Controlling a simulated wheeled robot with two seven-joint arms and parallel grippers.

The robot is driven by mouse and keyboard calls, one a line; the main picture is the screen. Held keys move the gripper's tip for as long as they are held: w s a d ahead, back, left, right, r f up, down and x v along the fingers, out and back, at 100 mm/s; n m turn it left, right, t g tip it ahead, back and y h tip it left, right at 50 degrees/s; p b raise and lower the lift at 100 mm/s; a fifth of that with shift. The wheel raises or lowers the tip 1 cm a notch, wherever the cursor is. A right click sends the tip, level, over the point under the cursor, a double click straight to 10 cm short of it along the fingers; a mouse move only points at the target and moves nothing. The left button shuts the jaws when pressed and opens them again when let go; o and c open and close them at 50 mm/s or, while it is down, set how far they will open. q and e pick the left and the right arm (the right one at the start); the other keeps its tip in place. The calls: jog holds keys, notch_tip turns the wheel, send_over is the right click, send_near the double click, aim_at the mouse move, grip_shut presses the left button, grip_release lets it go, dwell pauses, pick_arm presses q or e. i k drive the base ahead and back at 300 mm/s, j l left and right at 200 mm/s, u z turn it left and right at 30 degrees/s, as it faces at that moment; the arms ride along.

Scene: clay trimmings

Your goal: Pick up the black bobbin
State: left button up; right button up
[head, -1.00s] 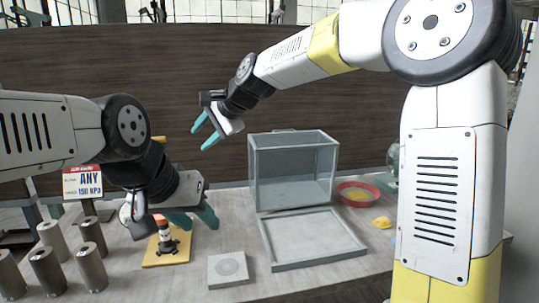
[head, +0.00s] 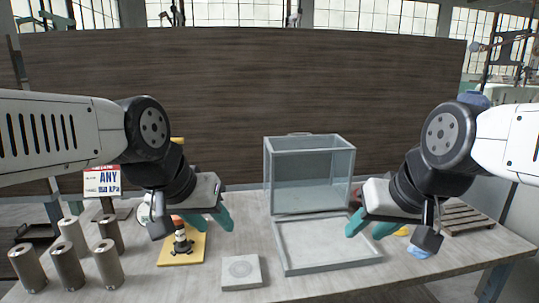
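No thing in view is plainly a black bobbin. A small upright black-and-white piece (head: 181,241) stands on a yellow board (head: 197,255) at the left of the table, with something orange at its top; I cannot tell if it is the bobbin. My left gripper (head: 208,222) hangs just above and to the right of that piece in the picture, partly covering its top. Its teal fingers are apart and I see nothing between them. My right gripper (head: 368,227) is over the right side of the table, fingers apart and empty.
Several grey cylinders (head: 67,265) stand at the left, near a price sign (head: 102,181). A pale block (head: 241,272) lies front centre. A clear box (head: 310,172) stands behind a grey-rimmed tray (head: 334,266). A blue item (head: 420,252) and slatted pallet (head: 464,217) are at the right.

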aim_at(183, 246)
jog(key=u, duration=0.95)
